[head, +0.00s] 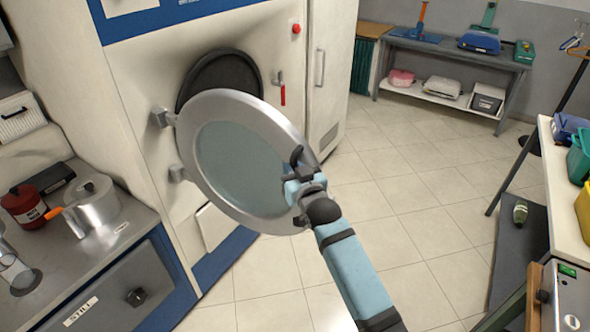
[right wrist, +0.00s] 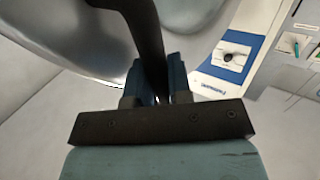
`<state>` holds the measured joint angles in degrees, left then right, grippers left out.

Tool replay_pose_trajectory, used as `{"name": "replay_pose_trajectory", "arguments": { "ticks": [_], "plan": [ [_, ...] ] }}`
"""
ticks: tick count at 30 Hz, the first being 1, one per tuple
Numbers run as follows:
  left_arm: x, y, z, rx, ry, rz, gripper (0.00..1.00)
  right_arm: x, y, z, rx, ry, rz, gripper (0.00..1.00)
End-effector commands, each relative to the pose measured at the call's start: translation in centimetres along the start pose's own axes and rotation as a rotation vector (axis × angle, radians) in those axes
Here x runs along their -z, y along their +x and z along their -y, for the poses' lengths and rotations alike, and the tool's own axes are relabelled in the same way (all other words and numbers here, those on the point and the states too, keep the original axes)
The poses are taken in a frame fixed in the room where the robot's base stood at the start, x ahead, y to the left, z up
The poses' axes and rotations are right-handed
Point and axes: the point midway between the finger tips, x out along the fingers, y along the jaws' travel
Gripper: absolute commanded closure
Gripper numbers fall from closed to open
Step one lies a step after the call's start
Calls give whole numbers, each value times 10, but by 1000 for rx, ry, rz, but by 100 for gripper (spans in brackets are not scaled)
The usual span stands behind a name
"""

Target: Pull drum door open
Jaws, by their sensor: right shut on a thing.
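The drum door (head: 236,160) is a round glass pane in a silver metal ring, hinged at its left side to the white machine. It stands swung out from the dark drum opening (head: 222,76), which shows partly behind it. My right gripper (head: 297,178) is at the door's right rim, shut on the dark door handle (head: 296,156). In the right wrist view the dark handle (right wrist: 147,40) runs between the two blue fingers (right wrist: 162,85), with the silver door rim behind. My left gripper is not in view.
A still unit (head: 120,275) with a metal pot (head: 92,200) stands at the left. A red-handled lever (head: 282,90) is on the machine front. A shelf bench (head: 445,60) is at the back and a table (head: 560,180) at the right. The tiled floor (head: 410,190) between is clear.

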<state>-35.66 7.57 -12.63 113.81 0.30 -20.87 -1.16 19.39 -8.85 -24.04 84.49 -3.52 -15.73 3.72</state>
Motion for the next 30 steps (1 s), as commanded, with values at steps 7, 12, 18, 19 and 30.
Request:
{"name": "replay_pose_trajectory", "arguments": {
  "ticks": [7, 12, 18, 19, 30],
  "plan": [
    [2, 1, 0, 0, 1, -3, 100, 0, 0, -1, -1, -5, 0, 70],
    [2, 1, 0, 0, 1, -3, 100, 0, 0, -1, -1, -3, 0, 57],
    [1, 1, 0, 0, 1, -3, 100, -1, -2, -1, -1, -2, 1, 57],
    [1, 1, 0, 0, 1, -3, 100, -1, -4, -1, -1, -1, 1, 57],
    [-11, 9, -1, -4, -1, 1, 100, -4, -74, -1, -2, -2, 1, 57]
  ]
}}
